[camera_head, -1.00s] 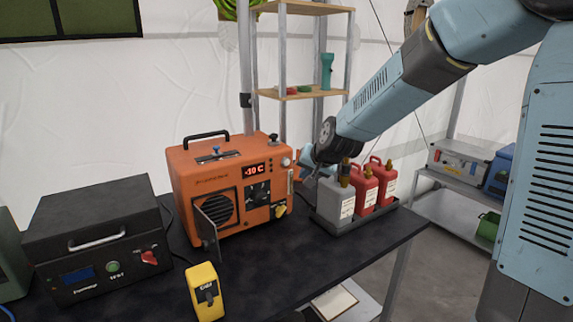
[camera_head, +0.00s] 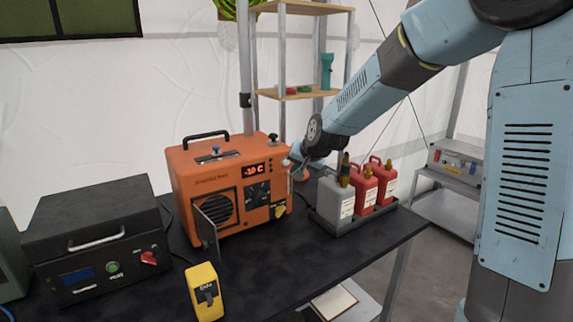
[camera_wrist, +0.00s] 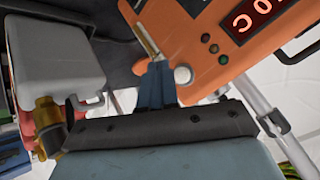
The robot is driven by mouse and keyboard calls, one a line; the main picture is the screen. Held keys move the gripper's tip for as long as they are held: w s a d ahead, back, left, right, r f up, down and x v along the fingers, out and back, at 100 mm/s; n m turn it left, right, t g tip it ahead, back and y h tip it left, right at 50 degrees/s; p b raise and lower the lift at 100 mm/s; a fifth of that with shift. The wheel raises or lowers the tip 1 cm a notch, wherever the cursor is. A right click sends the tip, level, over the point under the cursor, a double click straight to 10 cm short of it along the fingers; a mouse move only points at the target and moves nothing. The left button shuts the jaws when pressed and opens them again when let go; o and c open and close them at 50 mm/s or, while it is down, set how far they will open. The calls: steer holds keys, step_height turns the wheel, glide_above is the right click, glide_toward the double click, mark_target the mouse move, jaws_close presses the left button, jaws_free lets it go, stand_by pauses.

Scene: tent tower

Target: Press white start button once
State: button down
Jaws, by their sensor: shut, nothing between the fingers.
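The orange machine (camera_head: 222,190) stands on the dark table with a lit red display (camera_head: 254,170). It also fills the upper right of the wrist view (camera_wrist: 195,35). A round white button (camera_wrist: 183,75) is on its face in the wrist view, beside small dark and green buttons. My gripper (camera_wrist: 157,64) is shut and empty, its blue fingers just left of the white button. In the head view my gripper (camera_head: 294,160) is at the machine's right front edge, partly hidden by my wrist.
A grey canister (camera_head: 334,200) and two red ones (camera_head: 364,188) stand in a tray right of the machine, close under my wrist. A black box (camera_head: 97,240) is at the left and a yellow device (camera_head: 205,290) is in front. A shelf (camera_head: 305,95) stands behind.

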steer(key=shift+w+a, duration=0.35)
steer(key=shift+w, duration=0.15)
steer(key=shift+w+a, duration=0.15)
steer(key=shift+w, duration=0.1)
stand_by(1.8)
steer(key=shift+w+a, duration=0.1)
steer(key=shift+w+a, duration=0.25)
steer(key=shift+w, duration=0.15)
stand_by(1.0)
stand_by(0.4)
steer(key=shift+s+d, duration=0.45)
steer(key=shift+s, duration=0.3)
steer(key=shift+d, duration=0.1)
steer(key=shift+s+d, duration=0.7)
steer(key=shift+s, duration=0.35)
steer(key=shift+s+d, duration=0.65)
steer(key=shift+s, duration=0.35)
